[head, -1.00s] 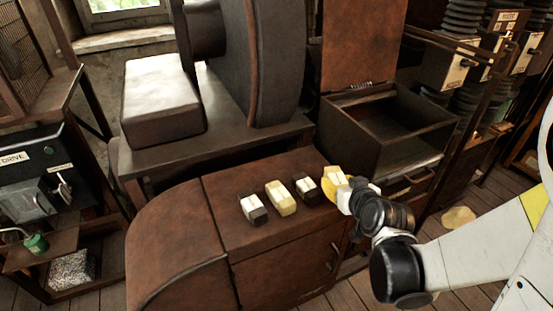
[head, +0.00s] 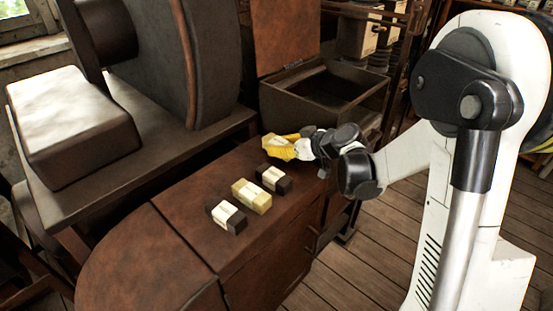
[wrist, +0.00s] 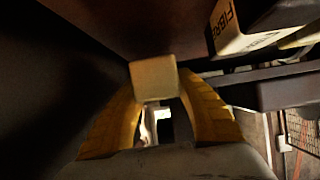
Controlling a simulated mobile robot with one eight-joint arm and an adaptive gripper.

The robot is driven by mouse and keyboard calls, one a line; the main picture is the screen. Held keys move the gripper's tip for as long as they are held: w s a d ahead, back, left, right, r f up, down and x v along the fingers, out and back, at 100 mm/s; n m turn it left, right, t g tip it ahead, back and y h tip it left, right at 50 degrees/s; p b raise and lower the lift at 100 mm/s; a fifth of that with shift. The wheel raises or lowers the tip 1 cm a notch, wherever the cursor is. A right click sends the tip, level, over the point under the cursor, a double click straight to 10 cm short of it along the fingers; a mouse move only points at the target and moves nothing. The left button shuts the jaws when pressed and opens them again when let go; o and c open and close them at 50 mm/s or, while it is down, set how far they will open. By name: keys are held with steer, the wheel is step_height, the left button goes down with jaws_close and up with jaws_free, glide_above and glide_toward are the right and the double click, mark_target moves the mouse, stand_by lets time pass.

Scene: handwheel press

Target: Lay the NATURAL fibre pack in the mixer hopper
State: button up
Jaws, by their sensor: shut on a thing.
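My gripper (head: 290,148) has yellow fingers and is shut on a pale cream pack (head: 274,142). It holds this pack above the far end of the brown cabinet top, just in front of the open-lidded box that looks like the hopper (head: 298,114). The box is open at the top and its inside looks dark. In the wrist view the pale pack (wrist: 153,78) sits between both yellow fingers. I cannot read its label. A dark pack (head: 227,217), a cream-yellow pack (head: 251,196) and another dark pack (head: 273,179) lie in a row on the cabinet.
The brown cabinet (head: 170,250) has a clear rounded near end. A large drum housing (head: 165,60) and a white-topped block (head: 75,115) stand at the left. The rust-brown lid (head: 275,35) stands raised behind the box. A label reading FIBRE (wrist: 224,22) shows in the wrist view.

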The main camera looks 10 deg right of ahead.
step_height(320, 180, down, 3)
steer(key=shift+f+b, duration=0.2)
steer(key=shift+b, duration=0.45)
steer(key=shift+r, duration=0.15)
steer(key=o, duration=1.1)
